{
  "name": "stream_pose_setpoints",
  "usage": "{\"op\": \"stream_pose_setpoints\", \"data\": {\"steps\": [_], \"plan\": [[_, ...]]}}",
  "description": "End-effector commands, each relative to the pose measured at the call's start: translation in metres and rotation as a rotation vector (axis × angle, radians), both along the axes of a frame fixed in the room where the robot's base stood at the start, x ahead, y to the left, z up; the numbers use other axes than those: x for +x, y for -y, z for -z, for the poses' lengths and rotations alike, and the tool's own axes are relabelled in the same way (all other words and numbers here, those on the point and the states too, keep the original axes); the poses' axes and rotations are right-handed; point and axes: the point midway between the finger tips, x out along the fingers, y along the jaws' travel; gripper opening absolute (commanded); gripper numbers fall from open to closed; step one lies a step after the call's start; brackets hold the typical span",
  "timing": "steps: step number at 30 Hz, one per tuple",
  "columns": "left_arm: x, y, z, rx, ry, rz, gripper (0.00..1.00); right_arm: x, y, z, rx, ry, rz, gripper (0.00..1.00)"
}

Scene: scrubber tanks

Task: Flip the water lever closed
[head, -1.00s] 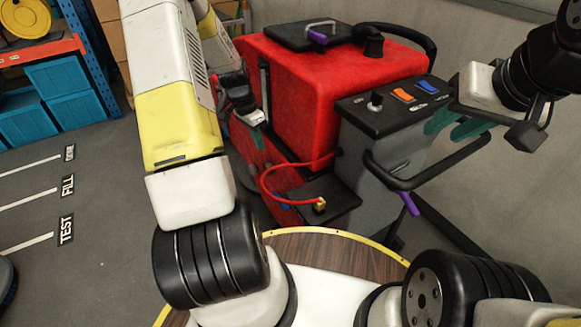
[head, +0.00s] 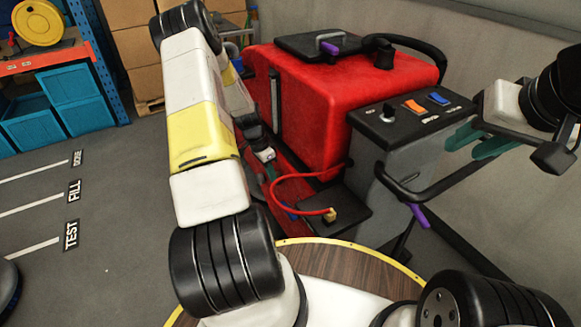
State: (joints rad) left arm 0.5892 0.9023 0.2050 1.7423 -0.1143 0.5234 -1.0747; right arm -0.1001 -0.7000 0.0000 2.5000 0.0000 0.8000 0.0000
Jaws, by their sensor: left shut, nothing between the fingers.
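The red and grey scrubber machine (head: 310,110) stands ahead of me.
A red hose (head: 290,178) with a brass end loops over a black ledge (head: 345,222). A black handlebar (head: 425,188) with a purple lever (head: 419,215) juts out at the front. The control panel (head: 410,110) has orange and blue switches. Open floor (head: 120,220) lies left.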

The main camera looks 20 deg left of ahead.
Motion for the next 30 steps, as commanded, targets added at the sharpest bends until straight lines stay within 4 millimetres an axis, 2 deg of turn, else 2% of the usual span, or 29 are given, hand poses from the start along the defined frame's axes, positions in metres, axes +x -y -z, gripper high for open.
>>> {"op": "stream_pose_setpoints", "data": {"steps": [15,21,30], "plan": [[0.002,0.028,0.100,-0.002,-0.004,0.001,0.00,0.000,0.000,0.000,0.000,0.000,0.000,0.34],[0.003,0.033,0.120,-0.001,-0.002,0.001,0.00,0.000,0.000,0.000,0.000,0.000,0.000,0.34],[0.004,0.033,0.125,0.000,-0.002,-0.001,0.00,0.000,0.000,0.000,0.000,0.000,0.000,0.34]]}}
